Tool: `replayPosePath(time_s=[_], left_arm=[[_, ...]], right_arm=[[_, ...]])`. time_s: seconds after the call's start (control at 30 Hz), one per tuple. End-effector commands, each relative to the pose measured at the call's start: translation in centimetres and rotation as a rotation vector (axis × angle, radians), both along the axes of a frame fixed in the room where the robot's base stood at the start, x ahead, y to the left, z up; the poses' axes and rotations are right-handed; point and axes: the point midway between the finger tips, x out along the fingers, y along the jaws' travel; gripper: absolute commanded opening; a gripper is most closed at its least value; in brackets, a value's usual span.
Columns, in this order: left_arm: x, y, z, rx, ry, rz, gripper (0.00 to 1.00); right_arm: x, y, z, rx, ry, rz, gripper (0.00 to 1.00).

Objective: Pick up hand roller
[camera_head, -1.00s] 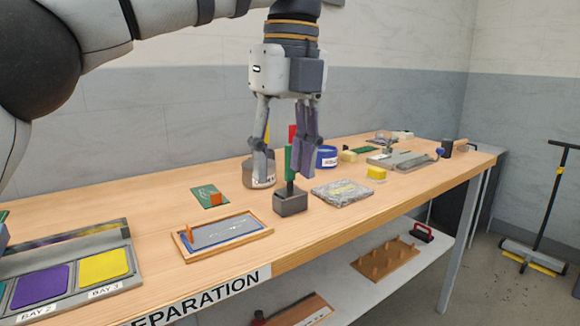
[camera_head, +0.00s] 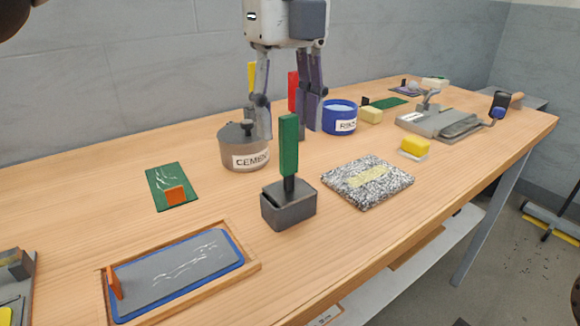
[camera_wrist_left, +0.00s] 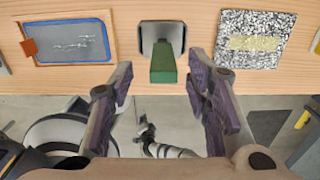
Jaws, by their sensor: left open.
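A dark cylinder with a short wooden handle (camera_head: 516,100) lies at the far right end of the bench in the head view; it looks like the hand roller, though it is small there. My left gripper (camera_head: 286,122) is open and empty, pointing down over the middle of the bench, well left of that roller. A green-handled tool (camera_head: 288,146) stands upright in a grey block holder (camera_head: 288,207) near the fingers. In the left wrist view the green handle (camera_wrist_left: 163,64) shows between the open fingers (camera_wrist_left: 160,82), with no visible grip on it.
A cement pot (camera_head: 243,148), a blue tub (camera_head: 340,118) and a speckled slab (camera_head: 367,182) stand around the gripper. A framed tray (camera_head: 254,266) lies front left. A metal plate fixture (camera_head: 440,122) lies near the roller. Bare bench shows along the front right.

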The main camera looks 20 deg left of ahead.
Motion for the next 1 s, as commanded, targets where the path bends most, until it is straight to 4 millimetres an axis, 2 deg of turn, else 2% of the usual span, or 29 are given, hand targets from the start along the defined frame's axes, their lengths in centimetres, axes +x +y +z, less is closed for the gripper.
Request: replayPosePath(time_s=[0.23,0.33,0.5,0.53,0.7,0.73,1.0], left_arm=[[0.1,-0.1,-4.7,0.001,0.004,-0.001,0.44],[0.0,-0.1,-5.3,0.001,0.001,0.000,0.44],[0.0,-0.1,-5.2,0.001,-0.002,0.000,0.44],[0.0,-0.1,-5.2,0.001,-0.002,0.000,0.42],[0.0,-0.1,-5.2,0.001,-0.002,0.000,0.03],[0.0,-0.1,-5.2,0.001,-0.002,0.000,0.00],[0.1,-0.1,-5.1,0.001,-0.002,0.000,0.00]], right_arm=[[-0.8,0.0,-0.9,0.000,0.028,0.001,0.00],[-0.9,0.0,-1.0,0.000,0.030,0.001,0.00],[-0.8,0.0,-0.9,-0.001,0.028,0.001,0.00],[-0.8,0.0,-0.9,-0.001,0.028,0.001,0.00],[-0.8,0.0,-0.9,-0.001,0.027,0.001,0.00],[-0.8,0.0,-0.9,-0.001,0.027,0.001,0.00],[-0.8,0.0,-0.9,0.000,0.027,0.001,0.00]])
